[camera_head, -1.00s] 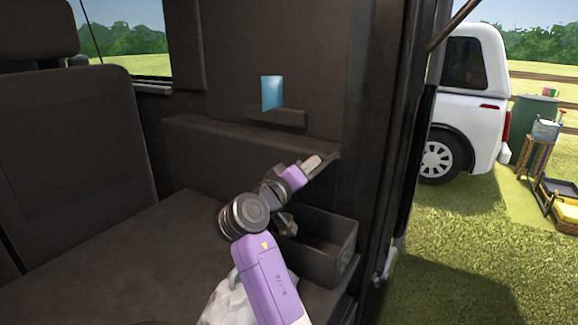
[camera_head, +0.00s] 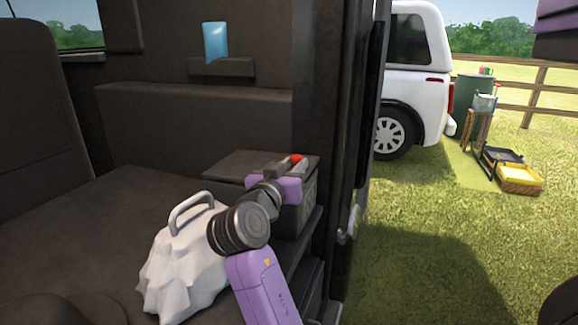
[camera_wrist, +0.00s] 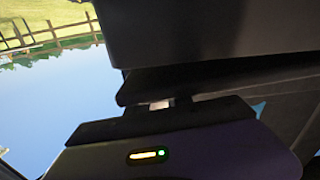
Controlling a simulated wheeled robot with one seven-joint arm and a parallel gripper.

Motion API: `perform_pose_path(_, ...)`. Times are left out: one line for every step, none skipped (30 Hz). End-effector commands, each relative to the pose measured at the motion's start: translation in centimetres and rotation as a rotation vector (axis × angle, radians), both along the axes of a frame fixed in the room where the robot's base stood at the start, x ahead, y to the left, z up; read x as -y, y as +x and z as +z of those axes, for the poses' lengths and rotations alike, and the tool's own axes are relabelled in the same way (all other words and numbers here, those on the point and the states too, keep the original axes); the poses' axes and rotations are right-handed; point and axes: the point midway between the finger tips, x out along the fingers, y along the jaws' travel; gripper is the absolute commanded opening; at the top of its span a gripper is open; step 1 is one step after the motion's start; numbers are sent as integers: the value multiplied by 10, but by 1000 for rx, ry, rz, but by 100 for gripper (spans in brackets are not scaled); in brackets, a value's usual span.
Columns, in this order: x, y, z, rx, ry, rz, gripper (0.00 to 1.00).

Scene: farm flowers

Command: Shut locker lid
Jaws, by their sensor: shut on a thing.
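The locker is a dark box (camera_head: 293,215) at the right end of the seat, beside the door frame. Its flat dark lid (camera_head: 245,163) now lies over the top, nearly level. My gripper (camera_head: 294,168) is at the lid's right part and is shut on it. In the wrist view, which is upside down, my gripper (camera_wrist: 160,106) meets the lid's edge (camera_wrist: 215,82). The box wall (camera_wrist: 200,35) fills the top there, with a dark narrow gap between it and the lid. I cannot tell whether the lid is fully seated. The box's inside is hidden.
A white lumpy bag (camera_head: 185,262) with a grey handle stands on the seat (camera_head: 70,240), close left of my arm. A blue item (camera_head: 215,42) sits on a small wall ledge (camera_head: 222,68). Grass and a white vehicle (camera_head: 415,75) lie outside.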

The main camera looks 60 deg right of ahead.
Motion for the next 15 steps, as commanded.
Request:
perform_pose_path(0,-3,-5,-1,-2,-6,0)
perform_pose_path(0,-3,-6,-2,-2,-6,0)
perform_pose_path(0,-3,-8,-2,-1,-6,0)
perform_pose_path(1,-4,-8,-2,-1,-6,0)
perform_pose_path(1,-4,-9,-3,-1,-6,0)
perform_pose_path(1,-4,-10,-3,-1,-6,0)
perform_pose_path(1,-4,-10,-3,-1,-6,0)
perform_pose_path(1,-4,-10,-3,-1,-6,0)
perform_pose_path(1,-4,-11,-4,0,-6,0)
perform_pose_path(1,-4,-11,-4,0,-6,0)
perform_pose_path(1,-4,-11,-4,0,-6,0)
perform_pose_path(1,-4,-11,-4,0,-6,0)
perform_pose_path(1,-4,-11,-4,0,-7,0)
perform_pose_path(1,-4,-11,-4,0,-7,0)
perform_pose_path(1,-4,-11,-4,0,-7,0)
